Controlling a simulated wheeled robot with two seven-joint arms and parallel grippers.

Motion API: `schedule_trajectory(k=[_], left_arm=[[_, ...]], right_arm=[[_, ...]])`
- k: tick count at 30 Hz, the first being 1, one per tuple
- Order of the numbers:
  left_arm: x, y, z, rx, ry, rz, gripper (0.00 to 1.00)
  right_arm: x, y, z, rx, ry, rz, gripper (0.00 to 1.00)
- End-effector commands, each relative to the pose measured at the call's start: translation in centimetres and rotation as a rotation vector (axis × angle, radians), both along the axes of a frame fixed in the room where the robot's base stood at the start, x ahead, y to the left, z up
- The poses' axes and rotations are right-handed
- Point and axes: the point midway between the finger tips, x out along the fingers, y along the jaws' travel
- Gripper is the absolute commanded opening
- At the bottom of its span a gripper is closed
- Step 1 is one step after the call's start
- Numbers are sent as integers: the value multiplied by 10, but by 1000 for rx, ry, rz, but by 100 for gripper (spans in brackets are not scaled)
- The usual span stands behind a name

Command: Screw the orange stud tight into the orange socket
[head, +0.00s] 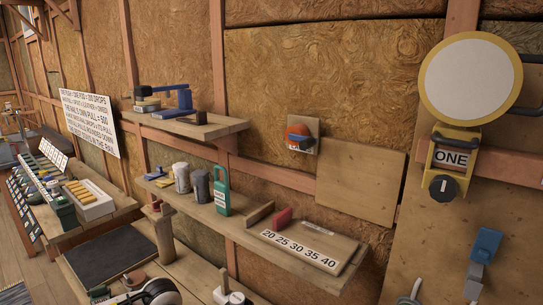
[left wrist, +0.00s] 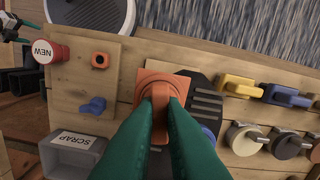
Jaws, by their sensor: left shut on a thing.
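In the left wrist view my left gripper (left wrist: 164,101) reaches up from the bottom with two green fingers. It is shut on an orange piece (left wrist: 160,80) with a wide flat top part and a narrow part between the fingertips; I take this as the orange stud. Its lower end is hidden by the fingers and its own top. A small orange block with a dark round hole, which looks like the orange socket (left wrist: 100,60), sits on the wooden board up and left of the fingertips, apart from the held piece. Neither gripper shows in the head view.
A blue piece (left wrist: 95,105) and a red NEW button (left wrist: 51,52) lie left of the fingers, with a grey SCRAP bin (left wrist: 75,150) below. Yellow and blue handles (left wrist: 240,86) and round knobs (left wrist: 245,138) crowd the right. The head view shows wall shelves (head: 190,127).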

Motion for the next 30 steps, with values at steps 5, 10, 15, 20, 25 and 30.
schedule_trajectory(k=[5,10,15,20,25,30], left_arm=[[-6,-1,-11,3,17,-79,0],[-6,-1,-11,3,17,-146,0],[-6,0,-11,3,18,-185,0],[-6,0,-10,4,19,-189,0],[-6,0,-10,3,18,-188,24],[-6,0,-10,5,18,-187,35]], right_arm=[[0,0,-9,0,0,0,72],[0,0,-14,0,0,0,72],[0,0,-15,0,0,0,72],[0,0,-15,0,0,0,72],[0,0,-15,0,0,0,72],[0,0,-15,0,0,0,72]])
